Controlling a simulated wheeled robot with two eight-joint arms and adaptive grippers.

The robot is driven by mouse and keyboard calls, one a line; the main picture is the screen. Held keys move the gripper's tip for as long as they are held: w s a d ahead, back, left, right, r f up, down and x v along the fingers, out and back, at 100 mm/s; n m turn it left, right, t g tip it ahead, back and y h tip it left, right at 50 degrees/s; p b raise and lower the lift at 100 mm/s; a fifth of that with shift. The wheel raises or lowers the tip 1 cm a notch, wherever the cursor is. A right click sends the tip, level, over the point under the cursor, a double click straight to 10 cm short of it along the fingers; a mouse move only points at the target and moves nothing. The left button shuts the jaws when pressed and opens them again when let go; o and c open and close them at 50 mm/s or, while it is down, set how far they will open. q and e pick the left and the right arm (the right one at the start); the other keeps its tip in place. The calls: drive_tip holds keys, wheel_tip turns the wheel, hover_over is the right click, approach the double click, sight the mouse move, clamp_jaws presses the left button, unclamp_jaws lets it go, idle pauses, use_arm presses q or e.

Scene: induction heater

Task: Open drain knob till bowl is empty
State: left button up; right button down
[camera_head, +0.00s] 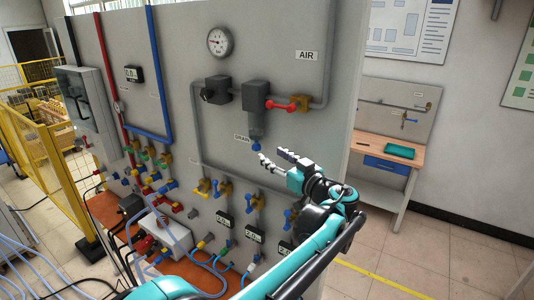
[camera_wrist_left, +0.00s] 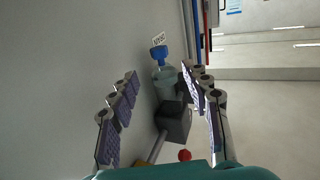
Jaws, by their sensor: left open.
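The blue drain knob (camera_head: 256,146) hangs under the greyish clear bowl (camera_head: 256,126) on the wall panel, beside a small DRAIN label (camera_head: 241,139). The bowl sits below a dark filter block (camera_head: 256,94). My left gripper (camera_head: 271,154) is open and empty, with its fingertips just below and right of the knob. In the left wrist view the knob (camera_wrist_left: 158,53) and bowl (camera_wrist_left: 165,82) show between the two spread fingers (camera_wrist_left: 158,72), and the knob lies beyond the fingertips. I cannot tell the liquid level in the bowl. My right gripper is not in view.
A red valve handle (camera_head: 282,105) sticks out right of the filter block. A pressure gauge (camera_head: 220,41) is above. Several valves with blue handles (camera_head: 225,188) and hoses fill the lower panel. A workbench (camera_head: 385,150) stands behind at right.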

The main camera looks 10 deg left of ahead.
use_arm(q)
drive_tip(key=shift+s+d, duration=0.35)
